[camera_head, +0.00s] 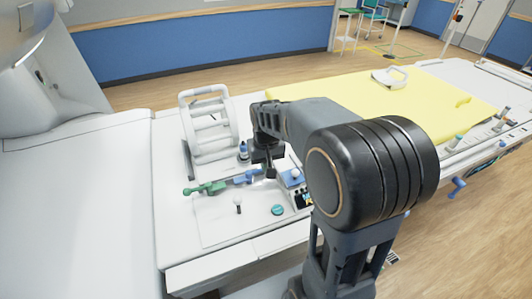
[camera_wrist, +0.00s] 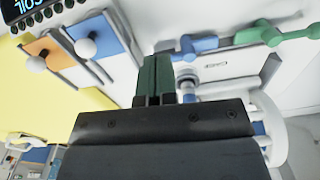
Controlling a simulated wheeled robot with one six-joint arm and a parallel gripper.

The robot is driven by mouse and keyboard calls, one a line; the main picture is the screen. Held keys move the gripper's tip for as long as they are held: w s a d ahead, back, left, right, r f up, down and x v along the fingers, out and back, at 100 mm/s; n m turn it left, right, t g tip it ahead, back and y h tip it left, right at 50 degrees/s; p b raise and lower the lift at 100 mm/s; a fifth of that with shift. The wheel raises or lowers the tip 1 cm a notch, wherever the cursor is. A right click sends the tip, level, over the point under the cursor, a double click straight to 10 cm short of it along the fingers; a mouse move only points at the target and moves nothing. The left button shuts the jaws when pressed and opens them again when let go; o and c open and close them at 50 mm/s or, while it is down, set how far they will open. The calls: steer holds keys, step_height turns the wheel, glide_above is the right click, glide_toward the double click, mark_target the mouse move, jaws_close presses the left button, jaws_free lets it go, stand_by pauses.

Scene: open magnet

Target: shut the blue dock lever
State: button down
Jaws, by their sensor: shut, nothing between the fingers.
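A blue lever (camera_head: 240,178) lies on the white panel by a green lever (camera_head: 205,188), just left of my gripper in the head view. In the wrist view the blue lever (camera_wrist: 196,43) runs sideways beyond my fingertips, with the green lever (camera_wrist: 278,35) to its right. My gripper (camera_head: 270,172) is shut and empty, its dark green fingers (camera_wrist: 155,65) together. The fingertips are close to the blue lever; whether they touch it I cannot tell. My arm hides part of the panel.
A device with white knobs (camera_wrist: 85,48) on orange and blue faces stands close to my gripper. A white coil frame (camera_head: 208,125) stands behind the levers. A teal disc (camera_head: 278,210) and a small white knob (camera_head: 238,202) are in front.

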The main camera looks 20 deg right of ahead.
steer(key=w+d+f+m+g+p, duration=0.1)
steer(key=w+d+g, duration=0.15)
steer(key=w, duration=0.55)
steer(key=w+d+f+g+p, duration=0.1)
steer(key=w+d+f, duration=0.15)
steer(key=w, duration=0.55)
steer(key=v, duration=0.6)
steer(key=shift+d+r+y, duration=0.2)
steer(key=shift+d+y, duration=0.1)
steer(key=shift+d, duration=0.1)
steer(key=x, duration=0.5)
steer(key=p+x, duration=0.1)
steer(key=x, duration=0.4)
steer(key=shift+s+f, duration=0.1)
steer(key=shift+s, duration=0.15)
steer(key=shift+s+a, duration=0.25)
steer(key=shift+s, duration=0.65)
steer(key=shift+s+a+f+p, duration=0.1)
steer(key=shift+s+f+p, duration=0.1)
steer(key=shift+s, duration=0.25)
steer(key=shift+s+a+f+p, duration=0.1)
steer(key=shift+s+p, duration=0.1)
steer(key=shift+s, duration=0.25)
